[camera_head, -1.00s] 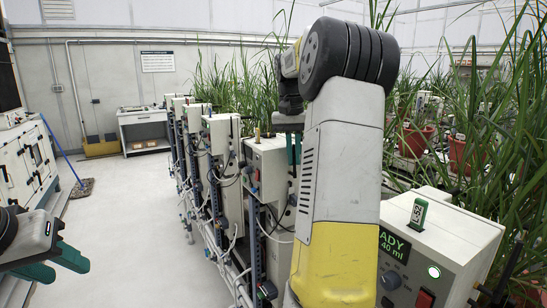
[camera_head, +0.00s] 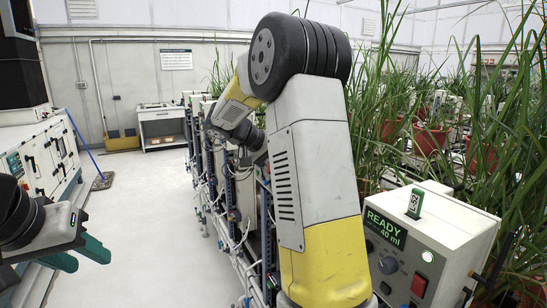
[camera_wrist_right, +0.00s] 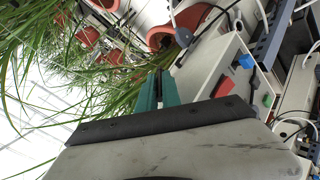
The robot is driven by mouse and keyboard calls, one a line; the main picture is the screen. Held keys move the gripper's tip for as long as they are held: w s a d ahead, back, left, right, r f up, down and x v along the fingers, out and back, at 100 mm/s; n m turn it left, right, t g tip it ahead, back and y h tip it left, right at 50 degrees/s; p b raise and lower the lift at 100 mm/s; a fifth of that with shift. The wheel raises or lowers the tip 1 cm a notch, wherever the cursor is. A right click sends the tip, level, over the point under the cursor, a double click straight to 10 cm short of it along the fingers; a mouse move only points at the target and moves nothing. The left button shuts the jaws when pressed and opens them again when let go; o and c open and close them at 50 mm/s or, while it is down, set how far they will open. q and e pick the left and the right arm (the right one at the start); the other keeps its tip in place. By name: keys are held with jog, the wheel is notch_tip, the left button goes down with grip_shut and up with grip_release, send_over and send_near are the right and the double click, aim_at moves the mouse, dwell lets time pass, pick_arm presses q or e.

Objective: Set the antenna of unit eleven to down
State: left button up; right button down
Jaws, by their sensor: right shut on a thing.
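My right gripper (camera_wrist_right: 159,92) shows teal fingers close together in the right wrist view, shut on a thin thing that the fingers mostly hide. It looks to be an antenna at the edge of a pale unit box (camera_wrist_right: 215,75) with a blue knob (camera_wrist_right: 246,61). I cannot read that unit's number or tell the antenna's tilt. In the head view my right arm covers this gripper and most of the row of units (camera_head: 196,120). My left gripper (camera_head: 80,254) is at the lower left of the head view, open and empty, away from the units.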

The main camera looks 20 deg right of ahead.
jog(key=shift+s+a+f+t+h, duration=0.1)
jog(key=shift+a+f+h, duration=0.1)
jog(key=shift+f+h, duration=0.7)
jog(key=shift+w+a+f+t+h, duration=0.1)
jog(key=shift+a+f+h, duration=0.2)
jog(key=shift+h, duration=1.05)
jog(key=shift+s+a+f+t+h, duration=0.1)
jog(key=shift+f+h, duration=0.6)
jog(key=shift+h, duration=0.45)
jog(key=c, duration=1.8)
grip_release()
jog(key=a, duration=0.7)
jog(key=shift+s+a, duration=0.3)
jog(key=shift+a, duration=0.05)
jog(key=shift+s+f, duration=0.1)
